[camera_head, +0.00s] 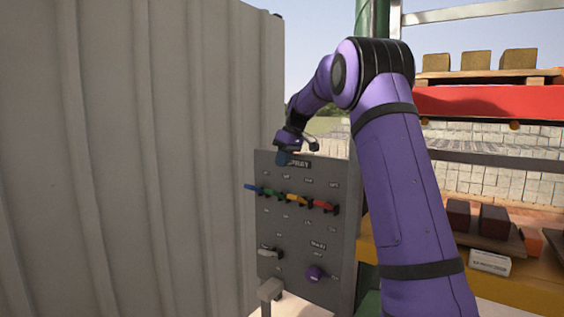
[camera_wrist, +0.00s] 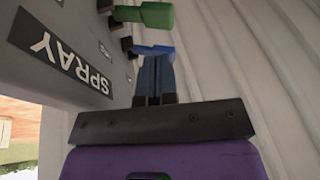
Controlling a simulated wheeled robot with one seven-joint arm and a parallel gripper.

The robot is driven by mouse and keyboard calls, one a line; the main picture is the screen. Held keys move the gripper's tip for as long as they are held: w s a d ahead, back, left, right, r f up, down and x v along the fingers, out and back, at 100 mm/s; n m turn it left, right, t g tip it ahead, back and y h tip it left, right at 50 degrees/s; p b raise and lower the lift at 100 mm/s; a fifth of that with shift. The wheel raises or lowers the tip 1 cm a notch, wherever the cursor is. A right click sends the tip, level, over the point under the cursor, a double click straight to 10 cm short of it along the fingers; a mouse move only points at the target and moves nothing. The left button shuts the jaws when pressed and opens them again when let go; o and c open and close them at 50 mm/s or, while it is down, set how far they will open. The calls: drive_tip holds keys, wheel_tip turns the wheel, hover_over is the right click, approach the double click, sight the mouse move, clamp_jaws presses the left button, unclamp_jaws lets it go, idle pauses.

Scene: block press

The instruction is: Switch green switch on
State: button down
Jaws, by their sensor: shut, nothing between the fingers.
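The green switch (camera_head: 273,193) is a lever in a row on a grey panel (camera_head: 342,180), second from left. It sticks out from the panel. My gripper (camera_head: 283,158) is at the panel's top left, above the switch row. Its blue fingers (camera_wrist: 154,72) are shut and empty in the wrist view. They point towards the blue switch (camera_wrist: 152,50), with the green one beyond it. I cannot tell whether they touch the blue switch.
The blue switch (camera_head: 254,188) is left of the green one; the yellow switch (camera_head: 296,199) and red switch (camera_head: 323,205) are to its right. Lower are a grey lever (camera_head: 269,253) and purple knob (camera_head: 315,273). A corrugated wall (camera_head: 140,150) stands close on the left.

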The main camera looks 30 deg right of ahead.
sight(276, 194)
drive_tip(key=x, duration=0.7)
drive_tip(key=shift+f, duration=0.1)
drive_tip(key=shift+a, duration=0.15)
